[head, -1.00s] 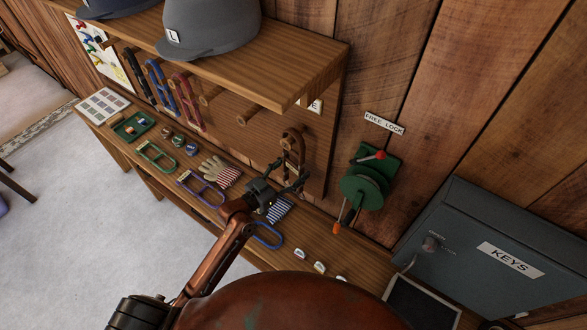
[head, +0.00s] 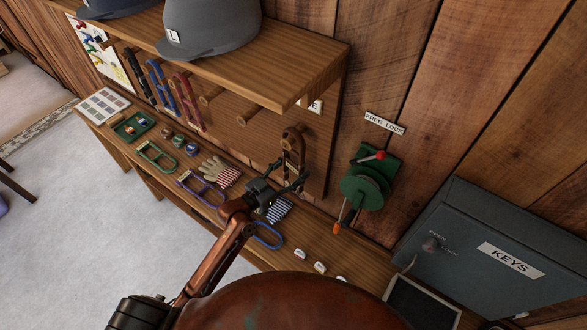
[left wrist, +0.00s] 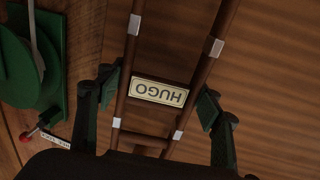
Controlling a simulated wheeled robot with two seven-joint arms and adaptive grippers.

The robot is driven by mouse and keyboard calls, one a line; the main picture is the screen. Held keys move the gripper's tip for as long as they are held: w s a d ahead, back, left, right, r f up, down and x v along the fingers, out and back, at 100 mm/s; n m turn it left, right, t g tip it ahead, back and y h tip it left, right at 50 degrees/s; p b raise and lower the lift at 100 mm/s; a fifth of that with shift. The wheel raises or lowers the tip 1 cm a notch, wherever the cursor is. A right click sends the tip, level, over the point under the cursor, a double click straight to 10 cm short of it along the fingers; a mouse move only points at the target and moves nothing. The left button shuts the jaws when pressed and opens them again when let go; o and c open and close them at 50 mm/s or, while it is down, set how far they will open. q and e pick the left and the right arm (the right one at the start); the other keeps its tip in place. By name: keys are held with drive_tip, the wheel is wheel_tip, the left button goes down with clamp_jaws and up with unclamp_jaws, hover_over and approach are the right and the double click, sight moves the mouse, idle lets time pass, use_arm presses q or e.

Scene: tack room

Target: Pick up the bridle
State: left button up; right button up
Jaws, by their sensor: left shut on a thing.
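A brown bridle (head: 292,140) hangs against the wooden back panel, at the right end of the peg row in the head view. In the left wrist view its two dark side straps (left wrist: 207,60) carry pale bands and a name plate (left wrist: 159,92) reading HUGO, seen upside down. My left gripper (head: 286,186) is at the bridle's lower part, with one finger on each side of it, and is shut on it. The left wrist view shows both fingers (left wrist: 157,112) beside the straps. Whether the bridle's top still rests on a peg is hard to tell. My right gripper is not in view.
A blue bridle (head: 160,86) and a red one (head: 187,102) hang left of bare pegs. Right are a green reel (head: 367,188) and a KEYS cabinet (head: 490,250). The bench below holds gloves (head: 213,167) and coloured loops.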

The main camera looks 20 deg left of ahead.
use_arm(q)
drive_tip(key=shift+r, duration=0.55)
drive_tip(key=r+b+v, duration=0.2)
drive_tip(key=b+v, duration=0.2)
drive_tip(key=v, duration=1.4)
drive_tip(key=shift+r, duration=0.2)
